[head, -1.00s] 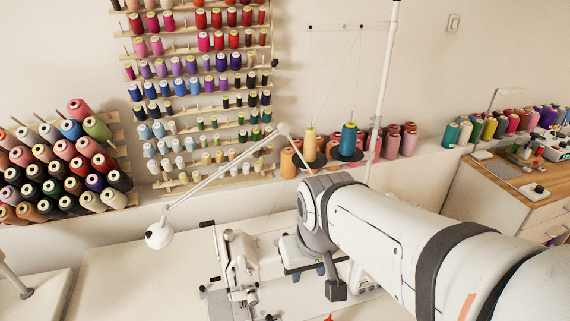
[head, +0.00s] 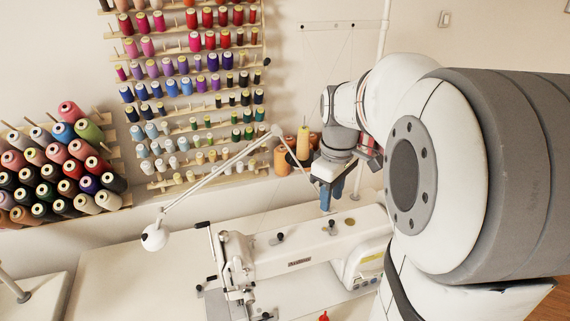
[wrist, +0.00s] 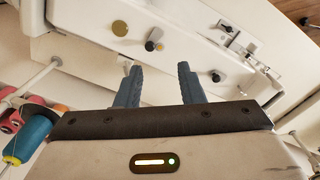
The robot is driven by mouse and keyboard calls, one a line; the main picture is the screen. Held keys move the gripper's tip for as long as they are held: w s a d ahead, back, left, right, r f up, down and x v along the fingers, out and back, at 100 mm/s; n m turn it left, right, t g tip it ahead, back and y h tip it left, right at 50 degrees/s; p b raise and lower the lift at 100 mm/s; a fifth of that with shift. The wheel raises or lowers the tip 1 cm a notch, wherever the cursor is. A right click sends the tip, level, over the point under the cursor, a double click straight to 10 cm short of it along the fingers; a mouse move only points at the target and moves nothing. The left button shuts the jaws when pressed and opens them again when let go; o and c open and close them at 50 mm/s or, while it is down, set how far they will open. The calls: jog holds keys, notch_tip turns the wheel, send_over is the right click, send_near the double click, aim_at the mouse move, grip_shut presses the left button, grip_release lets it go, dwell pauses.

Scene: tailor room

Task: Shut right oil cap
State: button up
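The white sewing machine (head: 300,255) lies across the table below my gripper. On its top are a round gold disc (head: 349,223), a dark knob beside it (head: 332,227) and another dark knob further left (head: 278,238). I cannot tell for certain which is the right oil cap, or whether it is open. In the wrist view the gold disc (wrist: 120,28) and the near knob (wrist: 152,45) lie beyond the fingertips. My gripper (head: 331,203) points down above the machine's back edge. Its blue fingers are apart and empty in the wrist view (wrist: 159,70).
A thin white lamp arm (head: 215,175) reaches across left of the gripper. Thread cones (head: 303,145) stand behind it, and a white pole (head: 384,60) rises nearby. A thread rack (head: 190,90) hangs on the wall. The table left of the machine (head: 130,270) is clear.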

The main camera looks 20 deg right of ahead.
aim_at(332, 220)
jog(key=shift+w+d+n, duration=0.3)
jog(key=shift+w+d, duration=0.1)
jog(key=shift+d, duration=0.25)
jog(key=shift+w+d+f, duration=0.1)
jog(key=shift+d+f, duration=0.05)
jog(key=shift+f, duration=0.05)
notch_tip(332, 220, down, 7)
jog(key=shift+f, duration=0.1)
grip_shut()
jog(key=shift+d, duration=0.1)
